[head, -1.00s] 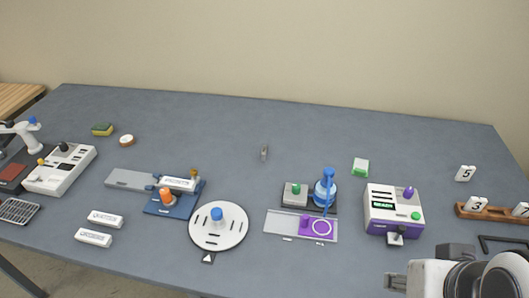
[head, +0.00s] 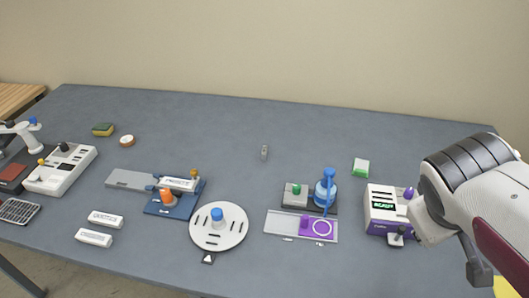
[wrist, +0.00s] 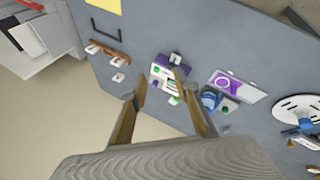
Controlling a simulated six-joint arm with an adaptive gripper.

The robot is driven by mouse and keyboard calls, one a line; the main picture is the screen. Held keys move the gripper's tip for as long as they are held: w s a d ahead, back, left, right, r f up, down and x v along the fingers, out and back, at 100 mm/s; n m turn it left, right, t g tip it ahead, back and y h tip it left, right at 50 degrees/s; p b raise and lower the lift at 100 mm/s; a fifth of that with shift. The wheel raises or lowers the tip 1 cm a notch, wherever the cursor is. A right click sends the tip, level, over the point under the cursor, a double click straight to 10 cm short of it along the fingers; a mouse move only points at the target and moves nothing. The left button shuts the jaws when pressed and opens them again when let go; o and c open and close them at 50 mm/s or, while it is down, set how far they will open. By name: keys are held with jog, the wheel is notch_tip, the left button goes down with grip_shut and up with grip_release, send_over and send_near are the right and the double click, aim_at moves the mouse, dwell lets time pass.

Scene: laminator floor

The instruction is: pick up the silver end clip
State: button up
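The silver end clip (head: 264,152) is a small grey upright piece standing alone on the table, just above the middle of the head view. In the wrist view a small grey piece that looks like it (wrist: 226,129) lies below the blue stamp. My gripper (wrist: 161,82) is open in the wrist view, its two fingers apart with nothing held between them. In the head view my arm is at the right, over the table's right side, far from the clip; the fingers are mostly hidden there.
A white-and-purple machine (head: 381,207) stands beside my arm. The blue stamp (head: 325,188) and a green-and-white block (head: 361,167) are between my arm and the clip. A round white plate (head: 232,236) is at front centre. The table around the clip is clear.

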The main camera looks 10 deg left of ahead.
aim_at(264, 153)
jog(key=w+a+f+n+t+h, duration=0.1)
jog(key=w+a+n+t+h, duration=0.15)
jog(key=w+n, duration=0.65)
jog(key=w+a+f+n+t+h, duration=0.1)
jog(key=w+a+n, duration=0.2)
jog(key=w, duration=1.1)
jog(key=w+a+f+n+t+y, duration=0.1)
jog(key=w+a+f+n, duration=0.15)
jog(key=w+a, duration=0.25)
jog(key=w+a+f+n+t+y, duration=0.1)
jog(key=w+a+f+n+t, duration=0.1)
jog(key=w+a+n, duration=0.25)
jog(key=w+a+f+n+y, duration=0.1)
jog(key=a+f+n+y, duration=0.1)
jog(key=a+f+n, duration=0.2)
jog(key=w+a+f+n+t+y, duration=0.1)
jog(key=w+a+f+n+y, duration=0.1)
jog(key=a+f+n, duration=0.2)
jog(key=w+a+f+n+y, duration=0.1)
jog(key=a+f+n, duration=0.3)
jog(key=a+f, duration=0.4)
jog(key=shift+w+a+f+t+y, duration=0.1)
jog(key=shift+w+a+f+y, duration=0.1)
jog(key=shift+a, duration=1)
jog(key=shift+w+a+f+t+y, duration=0.15)
jog(key=shift+a+y, duration=0.1)
jog(key=shift+a, duration=1)
jog(key=shift+w+a+f+t+y, duration=0.1)
jog(key=shift+a+y, duration=0.1)
jog(key=shift+a, duration=1)
